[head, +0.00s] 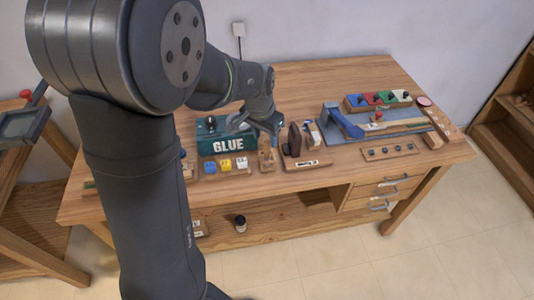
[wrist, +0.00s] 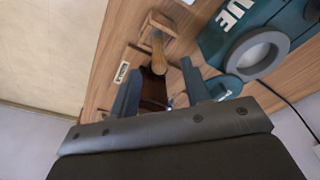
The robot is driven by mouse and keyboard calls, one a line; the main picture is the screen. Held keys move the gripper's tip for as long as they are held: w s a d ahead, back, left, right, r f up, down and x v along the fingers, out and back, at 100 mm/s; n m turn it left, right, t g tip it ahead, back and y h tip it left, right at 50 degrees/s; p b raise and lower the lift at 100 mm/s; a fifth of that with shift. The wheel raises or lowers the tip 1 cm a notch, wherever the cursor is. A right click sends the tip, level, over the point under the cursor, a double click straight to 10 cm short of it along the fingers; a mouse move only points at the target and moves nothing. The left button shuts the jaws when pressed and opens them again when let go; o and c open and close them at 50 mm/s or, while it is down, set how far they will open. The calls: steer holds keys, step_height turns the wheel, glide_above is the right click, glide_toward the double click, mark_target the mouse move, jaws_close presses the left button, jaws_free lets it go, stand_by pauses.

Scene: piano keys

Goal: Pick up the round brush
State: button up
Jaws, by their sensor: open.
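What looks like the round brush has a rounded light wooden handle (wrist: 158,58) in the wrist view, beside a small wooden stand (wrist: 157,22). The wooden stand also shows in the head view (head: 266,158), just below my gripper (head: 264,126). In the wrist view my gripper (wrist: 160,75) is open, with one dark finger on each side of the handle's end. A dark brown piece (wrist: 153,92) shows between the fingers. I cannot tell whether it belongs to the brush. The bristles are not clearly seen, and no contact is clear.
A teal GLUE box (head: 228,142) stands left of the gripper, close by. A labelled wooden tray (head: 308,164) with a dark brown upright piece (head: 294,140) is close on the right. Colored blocks (head: 225,166) sit in front of the box. A blue tool (head: 343,122) lies further right.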

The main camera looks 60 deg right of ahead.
mark_target(266, 142)
steer(key=shift+d+f, duration=0.25)
steer(key=shift+f, duration=1.25)
steer(key=shift+d+f, duration=0.2)
steer(key=shift+f, duration=1.3)
steer(key=shift+c, duration=0.2)
jaws_close()
